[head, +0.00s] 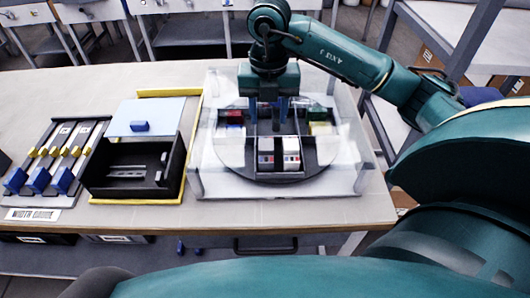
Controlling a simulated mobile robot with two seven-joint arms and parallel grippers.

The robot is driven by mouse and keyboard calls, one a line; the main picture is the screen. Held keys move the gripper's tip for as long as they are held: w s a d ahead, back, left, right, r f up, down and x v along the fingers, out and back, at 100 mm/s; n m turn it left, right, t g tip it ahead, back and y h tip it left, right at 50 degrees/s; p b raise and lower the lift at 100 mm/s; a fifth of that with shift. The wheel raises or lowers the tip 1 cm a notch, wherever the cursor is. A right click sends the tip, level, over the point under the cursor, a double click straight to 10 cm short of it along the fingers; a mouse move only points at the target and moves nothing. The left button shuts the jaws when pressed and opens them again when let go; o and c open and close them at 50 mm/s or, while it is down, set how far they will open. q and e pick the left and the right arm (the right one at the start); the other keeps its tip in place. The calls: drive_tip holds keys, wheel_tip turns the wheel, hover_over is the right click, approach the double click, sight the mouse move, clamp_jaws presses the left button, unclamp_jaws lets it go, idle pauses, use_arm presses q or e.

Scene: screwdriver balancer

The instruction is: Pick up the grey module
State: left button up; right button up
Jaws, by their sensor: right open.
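A round dark turntable (233,165) sits inside a clear-walled box (352,182) on the table. Two pale blocks stand side by side at its front. The left one looks like the grey module (265,158); the right one is a whiter module (291,155). My right gripper (270,116) points down over the turntable, behind these two blocks. Its blue fingers are open and apart, and I see nothing held between them. The right gripper partly hides the middle and back of the turntable. My left gripper is not in view.
Red (235,117), green (316,113) and yellow (320,128) modules sit farther back on the turntable. The clear walls surround the turntable.

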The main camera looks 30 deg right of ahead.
sight(266, 144)
drive_tip(key=f, duration=0.5)
drive_tip(key=f+p, duration=0.1)
drive_tip(key=f, duration=0.2)
drive_tip(key=shift+a+f, duration=0.3)
drive_tip(key=shift+c, duration=0.4)
drive_tip(key=c, duration=0.8)
